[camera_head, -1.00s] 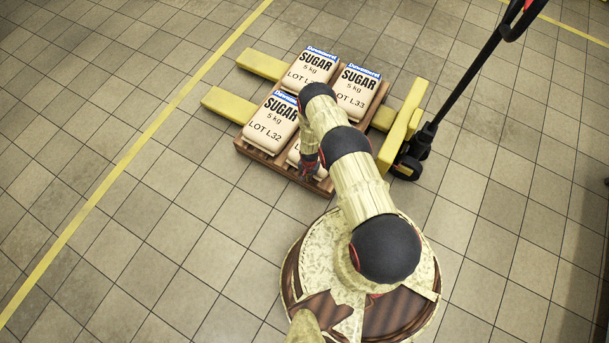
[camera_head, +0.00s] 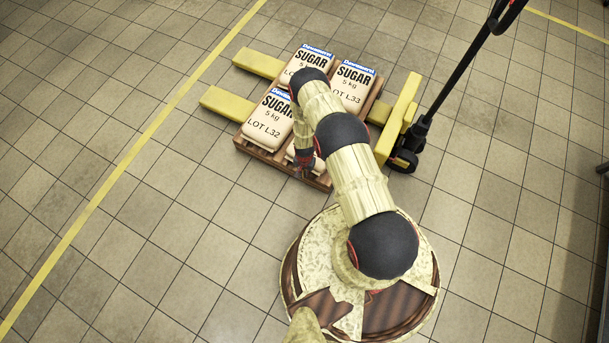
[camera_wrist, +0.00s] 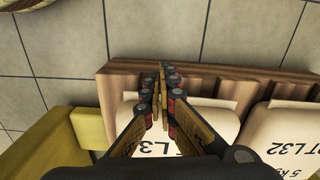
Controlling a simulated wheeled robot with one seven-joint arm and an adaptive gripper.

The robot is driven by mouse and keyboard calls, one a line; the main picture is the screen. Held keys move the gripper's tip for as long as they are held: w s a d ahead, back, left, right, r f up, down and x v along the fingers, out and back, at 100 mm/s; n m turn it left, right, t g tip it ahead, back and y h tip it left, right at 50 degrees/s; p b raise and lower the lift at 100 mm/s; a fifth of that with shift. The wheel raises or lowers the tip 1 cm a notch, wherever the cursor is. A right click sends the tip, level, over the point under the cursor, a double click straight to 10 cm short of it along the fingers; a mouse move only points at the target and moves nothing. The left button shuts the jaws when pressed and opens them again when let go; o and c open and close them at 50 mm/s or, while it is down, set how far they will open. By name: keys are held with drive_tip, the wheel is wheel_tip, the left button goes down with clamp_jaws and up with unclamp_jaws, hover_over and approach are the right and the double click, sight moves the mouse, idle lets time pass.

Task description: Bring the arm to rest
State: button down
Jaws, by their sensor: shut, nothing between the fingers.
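My arm stretches from my base over the near edge of a wooden pallet in the head view. My gripper (camera_head: 304,164) hangs pointing down there, small and partly hidden by the arm. In the wrist view my gripper (camera_wrist: 161,98) has its fingertips together with nothing between them. Below it are the pallet's brown wooden edge (camera_wrist: 215,74) and a pale sugar bag (camera_wrist: 205,118). The gap between fingertips and bag cannot be judged.
The pallet (camera_head: 262,153) carries several sugar bags, among them LOT L32 (camera_head: 270,120) and LOT L33 (camera_head: 352,85). It sits on a yellow pallet jack (camera_head: 228,105) with a black handle (camera_head: 462,80). Tiled floor to the left is clear.

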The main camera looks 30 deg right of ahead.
drive_tip(key=shift+r+p, duration=0.4)
drive_tip(key=shift+r, duration=1.1)
